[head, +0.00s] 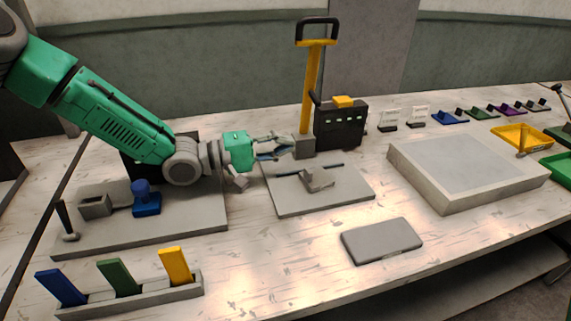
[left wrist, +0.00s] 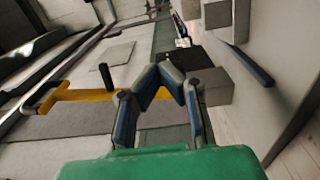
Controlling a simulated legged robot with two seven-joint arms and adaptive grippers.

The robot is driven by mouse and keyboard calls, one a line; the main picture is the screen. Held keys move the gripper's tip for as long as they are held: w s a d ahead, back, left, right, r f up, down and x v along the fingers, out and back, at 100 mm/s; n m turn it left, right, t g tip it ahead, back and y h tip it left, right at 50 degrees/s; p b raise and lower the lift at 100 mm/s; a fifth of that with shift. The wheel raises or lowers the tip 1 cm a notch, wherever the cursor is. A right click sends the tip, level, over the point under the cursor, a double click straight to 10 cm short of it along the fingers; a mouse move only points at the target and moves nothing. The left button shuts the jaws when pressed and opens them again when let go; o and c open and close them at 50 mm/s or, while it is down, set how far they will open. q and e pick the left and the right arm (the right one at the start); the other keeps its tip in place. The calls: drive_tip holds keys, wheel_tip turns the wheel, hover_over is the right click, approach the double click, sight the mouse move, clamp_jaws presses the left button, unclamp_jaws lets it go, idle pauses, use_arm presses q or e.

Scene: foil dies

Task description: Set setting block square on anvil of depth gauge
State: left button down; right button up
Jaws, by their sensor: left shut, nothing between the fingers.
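My left gripper (head: 292,146) is shut and empty, its fingertips close to a plain grey block (head: 304,146) at the foot of a yellow post (head: 312,85). In the left wrist view the shut fingertips (left wrist: 172,72) are just left of a grey block (left wrist: 216,86); I cannot tell whether they touch. Which grey part is the setting block and which the anvil is not clear. A small grey block (head: 240,184) lies below the gripper at the left base plate's edge. A black box with green lights (head: 340,128) stands beside the post. My right gripper is out of view.
A grey plate (head: 290,203) carries a small grey fixture (head: 316,181). A left plate (head: 190,222) holds a blue-knobbed device (head: 146,200). A flat grey case (head: 382,241), a large raised slab (head: 460,198) and a rack of coloured tabs (head: 130,300) stand around. The front table has free room.

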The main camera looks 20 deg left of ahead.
sight(305, 169)
use_arm(q)
drive_tip(key=d+f+b, duration=0.1)
drive_tip(key=f, duration=0.1)
drive_tip(key=d+f+b, duration=0.2)
drive_tip(key=shift+s+d+f, duration=0.1)
drive_tip(key=shift+d, duration=0.15)
drive_tip(key=a, duration=0.1)
drive_tip(key=a+b, duration=0.1)
drive_tip(key=a+f, duration=0.1)
drive_tip(key=shift+s, duration=0.25)
drive_tip(key=shift+d, duration=0.55)
drive_tip(key=d, duration=0.2)
drive_tip(key=shift+s+d+r+p, duration=0.1)
drive_tip(key=shift+s+d+p, duration=0.1)
drive_tip(key=shift+d+p, duration=0.15)
drive_tip(key=shift+w+a, duration=0.1)
drive_tip(key=shift+a, duration=0.05)
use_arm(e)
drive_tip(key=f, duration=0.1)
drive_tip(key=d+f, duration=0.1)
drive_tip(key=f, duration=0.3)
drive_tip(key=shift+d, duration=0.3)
use_arm(q)
drive_tip(key=shift+a, duration=0.1)
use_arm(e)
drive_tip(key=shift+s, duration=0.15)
